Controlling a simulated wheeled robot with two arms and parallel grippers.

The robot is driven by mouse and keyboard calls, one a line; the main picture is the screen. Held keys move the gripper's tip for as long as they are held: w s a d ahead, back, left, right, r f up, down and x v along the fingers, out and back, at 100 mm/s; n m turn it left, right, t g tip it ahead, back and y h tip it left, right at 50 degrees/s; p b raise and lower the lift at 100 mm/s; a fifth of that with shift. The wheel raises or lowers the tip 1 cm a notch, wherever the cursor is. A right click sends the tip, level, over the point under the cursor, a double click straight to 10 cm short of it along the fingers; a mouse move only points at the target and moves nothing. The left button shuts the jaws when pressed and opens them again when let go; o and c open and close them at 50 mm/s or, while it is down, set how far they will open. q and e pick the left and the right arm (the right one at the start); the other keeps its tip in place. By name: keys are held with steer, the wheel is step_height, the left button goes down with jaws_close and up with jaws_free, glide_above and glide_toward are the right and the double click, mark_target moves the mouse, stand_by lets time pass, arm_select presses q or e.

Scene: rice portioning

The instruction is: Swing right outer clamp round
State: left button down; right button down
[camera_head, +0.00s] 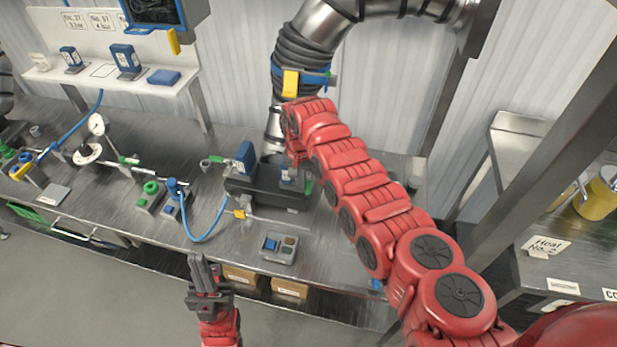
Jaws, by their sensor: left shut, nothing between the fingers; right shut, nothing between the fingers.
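Several parts look like clamps, and I cannot tell which is the right outer one. A blue band (315,77) with a yellow latch (290,84) is around the ribbed dark duct (296,55). A green piece (309,186) shows at the right end of a black block (262,192) on the bench, partly covered by my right arm. My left gripper (200,261) is shut and empty, in front of the bench with its fingers pointing up. My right arm reaches in from the lower right to beside the black block; its gripper is hidden behind the wrist.
The steel bench (235,252) carries a dial gauge (97,125), green-topped fittings (150,188), a blue hose (210,233) and a small button box (279,247). A steel post (548,150) stands right of my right arm. Cardboard boxes (290,288) sit below the bench.

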steer(key=shift+s+d+r+p, duration=0.15)
steer(key=shift+d+p, duration=0.4)
steer(key=shift+p, duration=0.3)
steer(key=shift+s+d+r+p, duration=0.1)
steer(key=shift+d+p, duration=0.4)
steer(key=shift+p, duration=0.3)
steer(key=shift+f, duration=0.25)
steer(key=shift+d, duration=0.15)
